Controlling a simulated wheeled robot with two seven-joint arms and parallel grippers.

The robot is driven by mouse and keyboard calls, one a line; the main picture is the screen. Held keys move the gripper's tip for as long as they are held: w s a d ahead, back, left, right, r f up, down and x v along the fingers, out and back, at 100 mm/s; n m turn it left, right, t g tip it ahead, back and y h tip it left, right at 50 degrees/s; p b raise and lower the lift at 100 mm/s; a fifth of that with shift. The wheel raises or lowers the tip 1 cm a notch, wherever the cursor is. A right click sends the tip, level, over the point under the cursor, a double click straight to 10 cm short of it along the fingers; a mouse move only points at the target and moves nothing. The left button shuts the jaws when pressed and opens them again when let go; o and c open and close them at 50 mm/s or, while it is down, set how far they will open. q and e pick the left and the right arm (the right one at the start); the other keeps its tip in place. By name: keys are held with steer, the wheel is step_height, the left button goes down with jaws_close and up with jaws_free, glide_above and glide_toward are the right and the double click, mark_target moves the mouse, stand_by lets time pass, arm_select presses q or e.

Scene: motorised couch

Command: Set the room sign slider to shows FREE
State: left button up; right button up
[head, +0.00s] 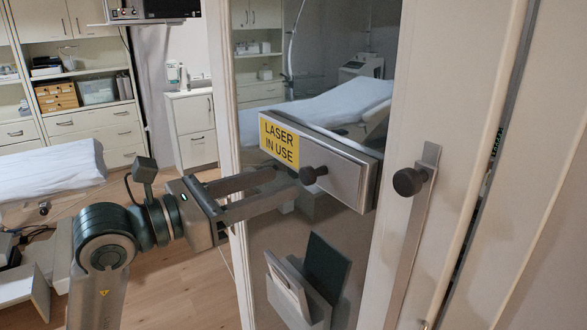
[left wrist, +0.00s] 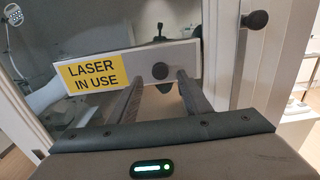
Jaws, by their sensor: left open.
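The room sign (head: 335,165) is a grey box on the glass door. Its left part shows a yellow panel (head: 279,141) reading LASER IN USE, and a plain grey slider plate with a dark round knob (head: 313,174) covers the part to the right. My left gripper (head: 287,182) is open, its fingers reaching toward the knob from the left. In the left wrist view the knob (left wrist: 160,71) appears between the two fingertips (left wrist: 159,77); I cannot tell whether they touch it. The word FREE is not visible. My right gripper is out of view.
A door handle with a dark knob (head: 408,181) stands on the frame right of the sign. A leaflet holder (head: 300,290) hangs on the glass below. A white couch (head: 50,170) is at the left, with cabinets (head: 90,130) behind.

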mark_target(303, 175)
arm_select(q)
steer(key=shift+p+x, duration=0.6)
steer(key=shift+x, duration=1.85)
jaws_close()
